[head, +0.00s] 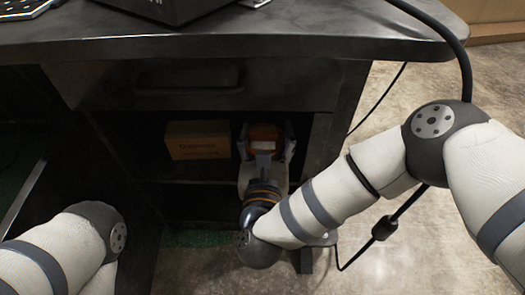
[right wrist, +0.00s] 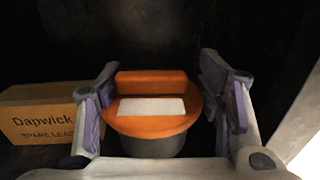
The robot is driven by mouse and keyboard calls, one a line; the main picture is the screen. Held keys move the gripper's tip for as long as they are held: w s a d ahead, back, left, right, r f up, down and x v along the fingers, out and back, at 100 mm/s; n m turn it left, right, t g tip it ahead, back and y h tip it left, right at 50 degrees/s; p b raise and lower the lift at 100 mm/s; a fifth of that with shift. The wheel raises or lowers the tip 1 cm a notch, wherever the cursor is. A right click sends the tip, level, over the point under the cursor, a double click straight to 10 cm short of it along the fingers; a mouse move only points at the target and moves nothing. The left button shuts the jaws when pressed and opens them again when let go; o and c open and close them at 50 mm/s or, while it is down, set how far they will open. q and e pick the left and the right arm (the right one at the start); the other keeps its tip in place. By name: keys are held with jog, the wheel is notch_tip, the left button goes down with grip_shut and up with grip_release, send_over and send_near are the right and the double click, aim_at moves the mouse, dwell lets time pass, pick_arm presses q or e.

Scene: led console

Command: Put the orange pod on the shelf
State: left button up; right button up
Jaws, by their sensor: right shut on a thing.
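The orange pod (head: 264,133) has an orange top with a white label and a grey lower body. It also shows in the right wrist view (right wrist: 152,124), upright between the two fingers. My right gripper (head: 265,143) is shut on it, inside the open compartment under the desk's drawer. The shelf (head: 205,182) is a dark board in that compartment. The pod is at the right of the compartment; whether its base touches the shelf is hidden. My left gripper is out of view; only part of my left arm shows at the lower left.
A cardboard box (head: 197,140) stands on the shelf to the left of the pod, with a gap between. The desk's drawer (head: 190,85) is above, and the compartment's side wall is close on the right. A black cable hangs at the right.

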aim_at(264, 137)
jog(key=shift+w+a+f+b, duration=0.15)
jog(key=shift+w+f+b, duration=0.1)
jog(key=shift+w+f, duration=0.35)
jog(key=shift+w+a+f+b, duration=0.2)
jog(key=shift+w+f, duration=0.15)
jog(key=shift+f, duration=0.3)
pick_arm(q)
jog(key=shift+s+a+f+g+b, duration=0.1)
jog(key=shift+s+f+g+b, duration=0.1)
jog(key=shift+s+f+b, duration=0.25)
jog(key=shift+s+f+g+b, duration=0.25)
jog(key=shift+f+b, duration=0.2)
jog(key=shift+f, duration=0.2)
pick_arm(e)
jog(key=shift+w+a+f, duration=0.1)
jog(key=shift+w+f, duration=0.1)
jog(key=shift+f, duration=0.75)
jog(key=shift+w+f, duration=0.2)
jog(key=shift+f, duration=0.7)
jog(key=shift+f, duration=0.15)
jog(key=o, duration=1.2)
